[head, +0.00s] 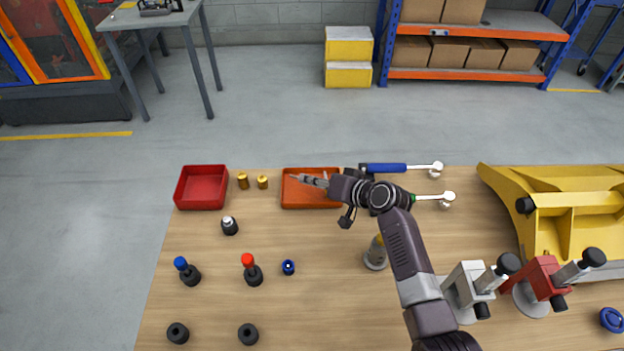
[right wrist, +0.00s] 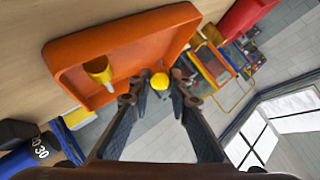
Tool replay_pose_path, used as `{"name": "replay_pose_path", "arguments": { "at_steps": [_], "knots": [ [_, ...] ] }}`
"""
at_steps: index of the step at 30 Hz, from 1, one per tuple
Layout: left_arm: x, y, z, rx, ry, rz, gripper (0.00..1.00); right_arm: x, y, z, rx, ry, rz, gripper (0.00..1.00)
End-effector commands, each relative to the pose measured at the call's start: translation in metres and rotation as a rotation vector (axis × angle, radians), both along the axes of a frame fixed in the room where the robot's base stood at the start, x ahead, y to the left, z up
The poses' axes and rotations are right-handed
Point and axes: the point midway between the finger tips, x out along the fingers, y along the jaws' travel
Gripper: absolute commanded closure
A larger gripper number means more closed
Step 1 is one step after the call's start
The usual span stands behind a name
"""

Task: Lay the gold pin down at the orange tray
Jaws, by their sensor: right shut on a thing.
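The orange tray (head: 312,202) lies at the back middle of the wooden table; it also shows in the right wrist view (right wrist: 150,32). My right gripper (head: 308,179) reaches over the tray, its fingers pointing left. In the right wrist view the gripper (right wrist: 159,90) is shut on a gold pin (right wrist: 160,81), whose round end shows between the fingertips at the tray's edge. The held pin cannot be made out in the head view. Another gold pin (right wrist: 99,71) is inside the tray. My left gripper is not in view.
Two gold pins (head: 243,181) (head: 262,182) stand between the orange tray and the red tray (head: 202,203). A blue-handled wrench (head: 390,168) lies right of the tray. Black pieces with blue and red tops stand in front. A yellow fixture (head: 570,215) fills the right.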

Motion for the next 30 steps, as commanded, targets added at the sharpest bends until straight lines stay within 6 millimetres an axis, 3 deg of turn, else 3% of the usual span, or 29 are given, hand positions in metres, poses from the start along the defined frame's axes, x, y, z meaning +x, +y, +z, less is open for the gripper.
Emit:
{"name": "replay_pose_path", "arguments": {
  "at_steps": [10, 11, 16, 30],
  "knots": [
    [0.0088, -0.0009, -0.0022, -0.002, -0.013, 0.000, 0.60, 0.0003, 0.0001, -0.0031, 0.000, -0.002, 0.000, 1.00],
    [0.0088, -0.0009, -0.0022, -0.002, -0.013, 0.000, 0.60, 0.0003, 0.0001, -0.0031, 0.000, -0.002, 0.000, 0.80],
    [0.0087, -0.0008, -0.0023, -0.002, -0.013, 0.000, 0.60, 0.0002, 0.0001, -0.0032, 0.000, -0.002, 0.000, 0.62],
    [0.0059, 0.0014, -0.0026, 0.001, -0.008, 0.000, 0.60, -0.0088, -0.0094, 0.0030, -0.002, -0.002, 0.000, 0.62]
  ]
}}
